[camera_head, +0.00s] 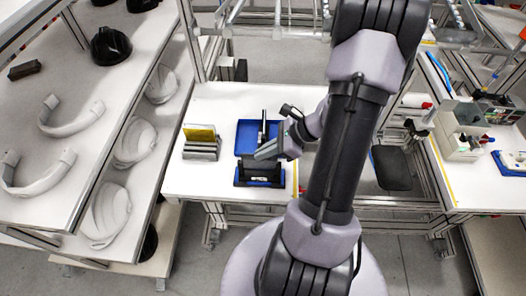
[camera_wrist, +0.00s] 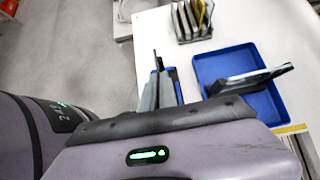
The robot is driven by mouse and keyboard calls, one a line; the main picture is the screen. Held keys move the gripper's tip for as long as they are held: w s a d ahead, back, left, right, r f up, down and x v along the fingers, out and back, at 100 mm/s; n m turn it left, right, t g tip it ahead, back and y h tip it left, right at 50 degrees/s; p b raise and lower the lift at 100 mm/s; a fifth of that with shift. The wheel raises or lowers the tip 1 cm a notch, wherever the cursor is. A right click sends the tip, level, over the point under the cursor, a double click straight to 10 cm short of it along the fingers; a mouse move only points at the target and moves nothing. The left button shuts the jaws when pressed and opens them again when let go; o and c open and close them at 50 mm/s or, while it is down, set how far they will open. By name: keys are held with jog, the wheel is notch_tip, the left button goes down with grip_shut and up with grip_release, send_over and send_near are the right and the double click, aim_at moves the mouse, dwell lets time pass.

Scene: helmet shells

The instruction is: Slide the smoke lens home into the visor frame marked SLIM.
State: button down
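My gripper (camera_head: 273,132) is over the white table, above the blue tray and a dark holder. In the wrist view my gripper (camera_wrist: 222,62) has its two fingers wide apart, with no lens visible between them. The dark holder (camera_head: 260,172) with blue parts stands at the table's front edge. A pale mark shows on its front, too small to read, so I cannot tell if it is the SLIM frame. Part of it shows as blue beside the left finger (camera_wrist: 173,88). I cannot pick out the smoke lens for certain; my gripper hides part of the holder.
The blue tray (camera_head: 246,128) lies behind the holder; a dark upright piece (camera_head: 263,124) shows there. A slotted rack (camera_head: 201,150) with a yellow lens and other plates stands at left, also in the wrist view (camera_wrist: 192,30). Shelves with helmet shells (camera_head: 133,142) stand farther left.

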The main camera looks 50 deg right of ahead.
jog(key=shift+f+b, duration=1.3)
jog(key=shift+f, duration=0.25)
jog(key=c, duration=1.6)
grip_release()
jog(key=shift+r, duration=0.15)
jog(key=p+v, duration=0.5)
jog(key=v, duration=1.2)
jog(key=shift+s+r, duration=0.1)
jog(key=shift+s, duration=0.05)
